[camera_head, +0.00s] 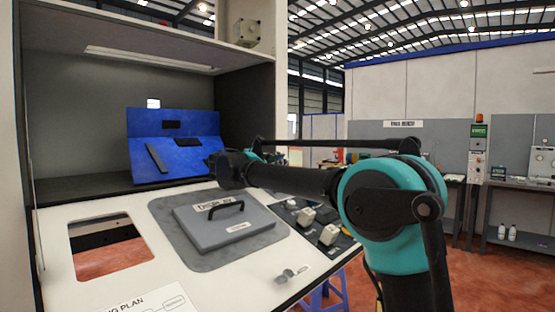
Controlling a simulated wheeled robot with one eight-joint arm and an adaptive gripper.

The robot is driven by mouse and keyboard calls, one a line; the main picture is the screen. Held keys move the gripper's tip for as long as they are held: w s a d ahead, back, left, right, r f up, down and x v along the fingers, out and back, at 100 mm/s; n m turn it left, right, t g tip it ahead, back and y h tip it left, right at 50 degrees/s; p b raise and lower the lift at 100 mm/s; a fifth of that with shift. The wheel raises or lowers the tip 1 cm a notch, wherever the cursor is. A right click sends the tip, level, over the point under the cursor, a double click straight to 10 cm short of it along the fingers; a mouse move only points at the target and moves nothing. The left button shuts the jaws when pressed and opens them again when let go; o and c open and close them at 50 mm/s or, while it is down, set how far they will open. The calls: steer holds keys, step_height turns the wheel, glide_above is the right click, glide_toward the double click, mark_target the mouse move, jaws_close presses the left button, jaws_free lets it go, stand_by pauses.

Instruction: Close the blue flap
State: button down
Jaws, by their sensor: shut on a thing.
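A blue unit (174,123) stands on the dark shelf at the back of the white cabinet. Its upright back panel carries a small black rectangle. Its blue flap (165,165) slopes forward below that panel and bears a dark slanted bar. My gripper (200,168) is at the flap's right side, reaching in from the right. It is shut on the flap's right part. The dark wrist hides the fingertips and the exact point of contact.
A grey lid (225,230) with a black handle lies on the sloping white panel (120,203) in front. A rectangular opening (108,247) is at the left. White switches (307,216) sit under my arm at the right. The cabinet's right wall stands close to my wrist.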

steer(key=m, duration=0.1)
steer(key=d+f+m, duration=0.1)
steer(key=m, duration=0.1)
steer(key=s+m, duration=0.1)
steer(key=shift+d+f, duration=0.15)
steer(key=shift+f, duration=0.1)
steer(key=shift+s+d+f+m, duration=0.15)
steer(key=shift+f+m, duration=0.25)
steer(key=shift+m, duration=0.7)
steer(key=shift+s+d+f+m, duration=0.1)
steer(key=shift+d+f+m, duration=0.2)
steer(key=shift+m, duration=0.8)
steer(key=shift+a+f, duration=0.1)
steer(key=c, duration=1.6)
jaws_free()
steer(key=shift+o, duration=0.2)
steer(key=v, duration=1.2)
steer(key=shift+w, duration=0.1)
